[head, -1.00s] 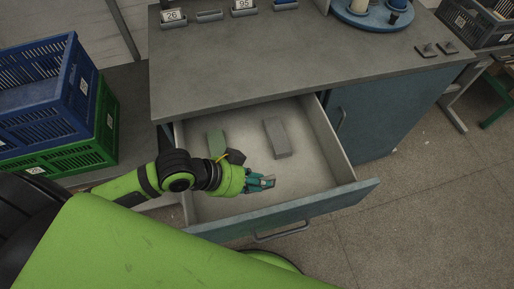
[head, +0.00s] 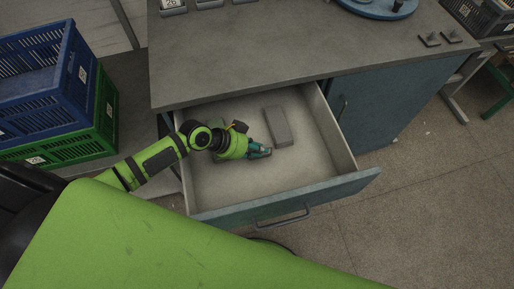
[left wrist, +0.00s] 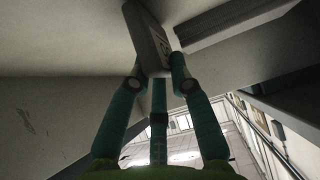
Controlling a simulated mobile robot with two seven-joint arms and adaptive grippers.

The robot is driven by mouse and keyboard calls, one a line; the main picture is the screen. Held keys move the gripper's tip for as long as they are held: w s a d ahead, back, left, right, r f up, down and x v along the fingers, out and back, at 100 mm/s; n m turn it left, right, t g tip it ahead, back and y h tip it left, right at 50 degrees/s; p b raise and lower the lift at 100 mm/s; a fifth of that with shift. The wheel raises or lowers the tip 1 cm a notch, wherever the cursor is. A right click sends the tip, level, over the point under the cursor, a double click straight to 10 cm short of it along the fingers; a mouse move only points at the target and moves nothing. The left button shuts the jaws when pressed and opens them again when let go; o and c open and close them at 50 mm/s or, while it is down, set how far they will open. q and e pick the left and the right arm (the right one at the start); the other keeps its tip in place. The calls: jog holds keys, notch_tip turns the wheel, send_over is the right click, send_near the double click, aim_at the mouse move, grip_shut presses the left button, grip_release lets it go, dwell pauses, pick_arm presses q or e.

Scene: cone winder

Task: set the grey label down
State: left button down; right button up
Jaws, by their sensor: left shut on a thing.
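The grey label (left wrist: 150,38) is a small flat plate with dark marks on its face. In the left wrist view it is tilted between the fingertips of my left gripper (left wrist: 158,68), which are shut on it. In the head view my left gripper (head: 266,151) is over the open drawer (head: 280,207), just on the near side of a grey block (head: 279,126); the label is too small to make out there. I cannot tell whether it touches the drawer floor. My right gripper is not in view.
The drawer's right and front floor is clear. The bench top (head: 260,50) overhangs the drawer's back. Blue (head: 40,78) and green (head: 107,137) crates stand at left.

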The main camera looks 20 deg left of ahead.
pick_arm(q)
jog(key=shift+f, duration=0.2)
jog(key=c, duration=1.1)
grip_release()
jog(key=shift+r, duration=0.15)
jog(key=v, duration=1.2)
